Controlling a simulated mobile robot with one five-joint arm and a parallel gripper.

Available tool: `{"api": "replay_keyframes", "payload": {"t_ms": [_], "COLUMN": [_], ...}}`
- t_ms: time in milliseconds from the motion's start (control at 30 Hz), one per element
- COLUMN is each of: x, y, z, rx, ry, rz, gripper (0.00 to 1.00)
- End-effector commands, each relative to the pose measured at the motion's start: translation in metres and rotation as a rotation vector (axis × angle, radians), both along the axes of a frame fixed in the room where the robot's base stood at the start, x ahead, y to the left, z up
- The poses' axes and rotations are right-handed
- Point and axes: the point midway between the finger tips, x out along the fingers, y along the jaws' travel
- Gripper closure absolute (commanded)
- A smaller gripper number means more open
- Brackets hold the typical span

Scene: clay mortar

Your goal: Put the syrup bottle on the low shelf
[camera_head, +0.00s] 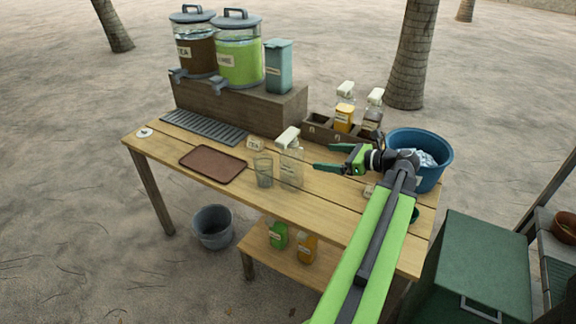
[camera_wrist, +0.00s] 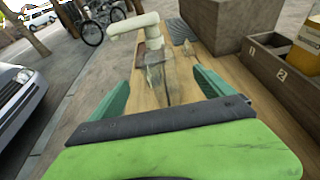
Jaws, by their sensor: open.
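A clear bottle with a white pump top (camera_head: 290,165) and a small label stands upright on the wooden table. I take it for the syrup bottle; its label is too small to read. My gripper (camera_head: 327,158) is open and empty, just right of this bottle, with both fingers pointing toward it. In the wrist view the pump bottle (camera_wrist: 155,66) stands ahead, between the open fingers of my gripper (camera_wrist: 160,84), apart from them. The low shelf (camera_head: 262,255) is under the table's front and holds a green bottle (camera_head: 278,235) and an orange bottle (camera_head: 307,249).
A glass (camera_head: 264,172) stands close left of the pump bottle, beside a brown tray (camera_head: 212,164). A wooden caddy (camera_head: 318,130) with bottles is behind my gripper, and a blue tub (camera_head: 440,165) is at right. A grey bucket (camera_head: 212,227) stands left of the shelf.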

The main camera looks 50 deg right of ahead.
Motion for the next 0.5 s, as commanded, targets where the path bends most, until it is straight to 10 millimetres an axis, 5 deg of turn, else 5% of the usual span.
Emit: {"api": "replay_keyframes", "payload": {"t_ms": [300,500], "x": [0.078,0.108], "y": [0.022,0.031], "z": [-0.028,-0.035], "rx": [-0.002,-0.002], "ry": [0.001,0.002], "rz": [0.014,0.015], "gripper": [0.08,0.08]}}
